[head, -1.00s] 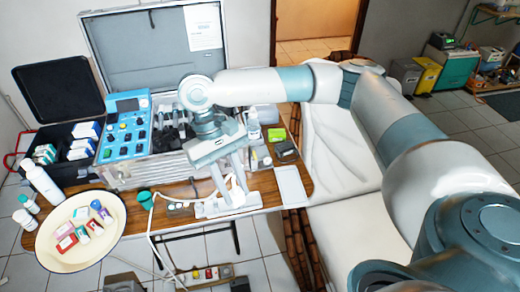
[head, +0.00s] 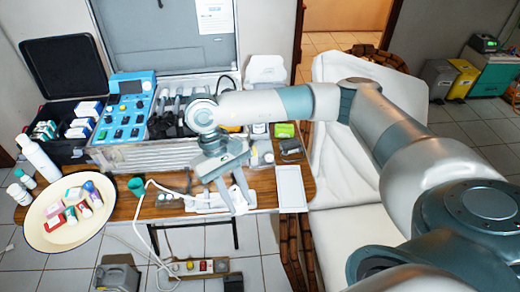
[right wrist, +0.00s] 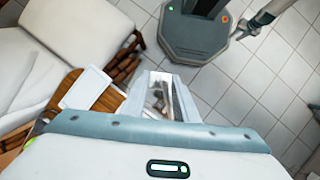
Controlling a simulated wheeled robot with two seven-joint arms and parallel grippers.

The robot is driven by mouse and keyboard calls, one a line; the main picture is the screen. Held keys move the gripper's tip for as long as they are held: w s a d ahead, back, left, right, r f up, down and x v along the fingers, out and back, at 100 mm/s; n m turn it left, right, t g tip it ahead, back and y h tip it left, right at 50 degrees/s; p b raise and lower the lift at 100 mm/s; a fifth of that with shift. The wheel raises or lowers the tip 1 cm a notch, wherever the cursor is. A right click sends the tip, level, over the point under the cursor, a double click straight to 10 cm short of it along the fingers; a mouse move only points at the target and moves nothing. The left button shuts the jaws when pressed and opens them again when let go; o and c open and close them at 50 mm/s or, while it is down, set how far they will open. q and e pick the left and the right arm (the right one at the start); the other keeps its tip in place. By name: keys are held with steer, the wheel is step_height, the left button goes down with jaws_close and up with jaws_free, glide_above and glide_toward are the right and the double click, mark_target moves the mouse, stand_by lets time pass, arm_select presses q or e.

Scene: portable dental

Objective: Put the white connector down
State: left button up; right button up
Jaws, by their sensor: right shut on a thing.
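My right gripper (head: 240,203) is low over the front edge of the wooden table, with its fingers pointing down. It is shut on the white connector, which is small and mostly hidden by the fingers. A white cable (head: 165,186) runs from the gripper area leftwards past a green cup and down over the table edge. A white flat piece (head: 205,203) lies on the table at the fingertips. In the right wrist view the fingers (right wrist: 160,98) show with a pale thing between them, too small to make out. My left gripper is not seen.
A white tray (head: 291,188) lies right of the gripper. The green cup (head: 136,186) and an enamel dish of small boxes (head: 41,237) are at left. The open metal case (head: 140,157) stands behind. A power strip (head: 200,267) is on the floor.

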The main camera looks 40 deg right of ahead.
steer(key=w+f+b+x, duration=0.1)
steer(key=w+b+x, duration=0.1)
steer(key=x, duration=0.8)
steer(key=shift+f+b, duration=0.15)
steer(key=shift+b, duration=0.55)
